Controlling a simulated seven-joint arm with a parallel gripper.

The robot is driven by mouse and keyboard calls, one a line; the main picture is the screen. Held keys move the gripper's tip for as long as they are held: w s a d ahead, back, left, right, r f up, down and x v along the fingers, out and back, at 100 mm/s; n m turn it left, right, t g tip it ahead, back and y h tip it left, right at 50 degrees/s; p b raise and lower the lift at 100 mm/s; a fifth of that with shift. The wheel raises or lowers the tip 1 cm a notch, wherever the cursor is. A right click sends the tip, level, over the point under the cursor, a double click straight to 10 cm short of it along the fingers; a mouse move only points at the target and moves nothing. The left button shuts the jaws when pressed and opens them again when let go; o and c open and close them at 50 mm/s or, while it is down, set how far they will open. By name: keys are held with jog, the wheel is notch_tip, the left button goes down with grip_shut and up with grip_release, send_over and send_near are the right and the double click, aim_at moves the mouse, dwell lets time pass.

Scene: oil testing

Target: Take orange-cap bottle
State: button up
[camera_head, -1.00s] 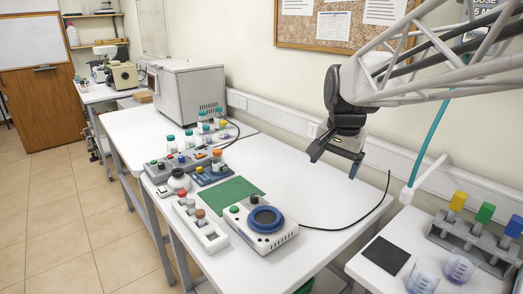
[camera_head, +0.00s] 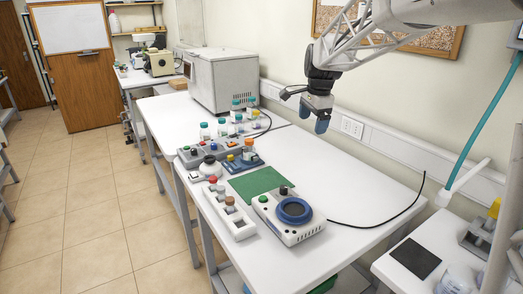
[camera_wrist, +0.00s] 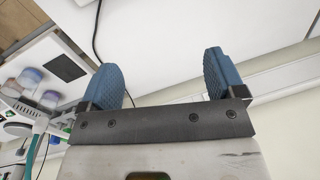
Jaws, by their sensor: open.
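The orange-cap bottle (camera_head: 248,148) is small in the head view. It stands upright at a small dark blue device (camera_head: 244,164) in the middle of the white table, behind the green mat. My gripper (camera_head: 319,121) hangs in the air above the right rear part of the table, right of the bottle and well apart from it. In the wrist view, its two blue fingers (camera_wrist: 164,78) are spread wide with nothing between them. The bottle cannot be made out in the wrist view.
A white rack (camera_head: 238,231) with several capped bottles lines the table's front edge. Teal-capped bottles (camera_head: 236,106) stand farther back. The table's right rear part is clear.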

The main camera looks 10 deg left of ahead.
jog(key=w+a+f+m, duration=0.3)
jog(key=w+a+f, duration=0.3)
jog(key=w+a, duration=0.6)
jog(key=m+g, duration=0.1)
jog(key=m, duration=0.3)
send_over(250, 140)
notch_tip(250, 140, down, 9)
jog(key=shift+s+d+f, duration=0.1)
jog(key=shift+f, duration=0.15)
jog(key=shift+a+f, duration=0.2)
jog(key=shift+f, duration=1.1)
jog(key=shift+a+f, duration=0.15)
jog(key=shift+f, duration=2.45)
jog(key=c, duration=1.1)
